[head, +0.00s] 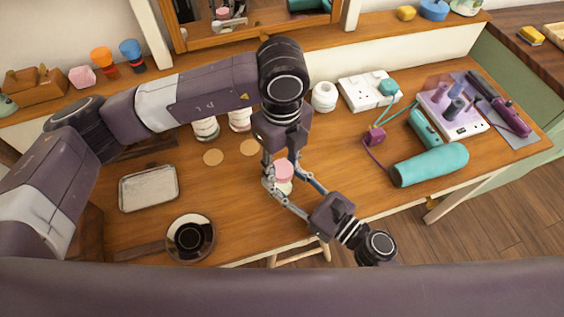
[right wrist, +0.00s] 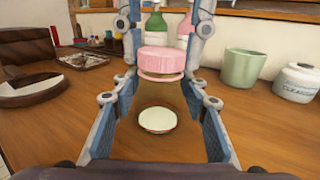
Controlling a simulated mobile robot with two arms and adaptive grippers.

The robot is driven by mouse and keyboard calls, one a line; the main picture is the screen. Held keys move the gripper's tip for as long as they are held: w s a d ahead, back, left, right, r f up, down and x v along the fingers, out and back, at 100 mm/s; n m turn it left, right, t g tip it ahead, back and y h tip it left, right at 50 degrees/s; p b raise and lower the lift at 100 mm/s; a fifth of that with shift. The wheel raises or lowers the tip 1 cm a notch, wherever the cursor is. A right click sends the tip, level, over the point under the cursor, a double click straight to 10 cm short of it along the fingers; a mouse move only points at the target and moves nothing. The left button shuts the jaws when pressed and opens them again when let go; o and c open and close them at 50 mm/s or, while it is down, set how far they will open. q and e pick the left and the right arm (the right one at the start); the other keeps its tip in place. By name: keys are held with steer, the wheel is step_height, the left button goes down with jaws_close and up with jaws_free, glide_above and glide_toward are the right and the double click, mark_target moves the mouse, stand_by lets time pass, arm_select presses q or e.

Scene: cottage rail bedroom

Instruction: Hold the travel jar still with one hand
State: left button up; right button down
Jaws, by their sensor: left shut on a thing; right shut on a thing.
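The travel jar (head: 284,186) stands near the desk's front middle, a pale, see-through body under a pink lid (head: 284,170). In the right wrist view the pink lid (right wrist: 160,61) is centred, with a round white patch (right wrist: 157,120) lower down between the fingers. My left gripper (head: 280,168) points down from above, shut with its fingers on either side of the lid. My right gripper (head: 290,188) reaches in from the front right, shut on the jar body, its blue-padded fingers on both sides. The fingers hide part of the jar.
A metal tray (head: 149,187) and a dark round vessel (head: 190,238) lie to the left. A teal cylinder (head: 430,165), a socket box (head: 372,92) and a purple tray (head: 455,110) stand at right. A green cup (right wrist: 243,68) shows in the wrist view.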

mark_target(282, 169)
arm_select(q)
steer(key=shift+r, duration=0.1)
steer(key=shift+r, duration=0.95)
steer(key=shift+r, duration=2.05)
arm_select(e)
steer(key=c, duration=1.1)
jaws_free()
